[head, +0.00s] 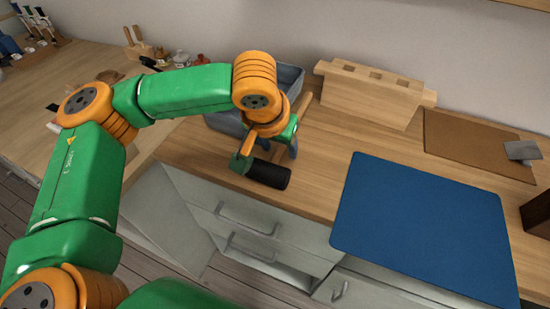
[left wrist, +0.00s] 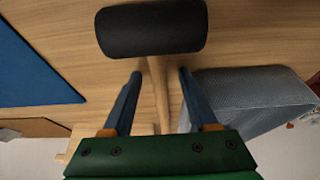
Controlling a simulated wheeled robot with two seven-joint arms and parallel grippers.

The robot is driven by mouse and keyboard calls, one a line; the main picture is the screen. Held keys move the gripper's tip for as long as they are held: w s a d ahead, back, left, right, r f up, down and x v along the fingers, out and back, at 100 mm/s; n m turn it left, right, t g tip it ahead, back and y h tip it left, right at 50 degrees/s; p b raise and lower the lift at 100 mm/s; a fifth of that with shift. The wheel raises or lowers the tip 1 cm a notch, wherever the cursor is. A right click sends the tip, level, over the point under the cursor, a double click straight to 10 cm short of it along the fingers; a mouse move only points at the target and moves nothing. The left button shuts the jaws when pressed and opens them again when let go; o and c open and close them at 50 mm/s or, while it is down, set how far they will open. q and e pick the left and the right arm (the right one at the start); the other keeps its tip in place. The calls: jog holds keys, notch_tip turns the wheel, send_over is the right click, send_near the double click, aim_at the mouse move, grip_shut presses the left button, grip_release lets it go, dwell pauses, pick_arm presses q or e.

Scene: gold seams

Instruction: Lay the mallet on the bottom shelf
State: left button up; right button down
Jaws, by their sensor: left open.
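The mallet has a black cylindrical head (head: 268,174) and a pale wooden handle, and lies on the wooden counter near its front edge. The left wrist view shows the head (left wrist: 150,28) beyond my fingertips and the handle (left wrist: 158,95) running back between the fingers. My left gripper (head: 267,156) is open over the mallet, with one blue finger on each side of the handle (left wrist: 160,76) and a gap on both sides. No bottom shelf can be clearly made out; below the counter is a grey drawer cabinet (head: 200,212). My right gripper is out of view.
A grey bin (head: 290,76) stands just behind my left gripper, close to one finger. A slotted wooden block (head: 370,95) stands at the wall. A blue mat (head: 420,225) covers the counter to the right, with a brown board (head: 475,145) behind it.

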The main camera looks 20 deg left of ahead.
pick_arm(q)
jog(key=shift+w+d+f, duration=0.1)
jog(key=shift+f, duration=0.05)
grip_shut()
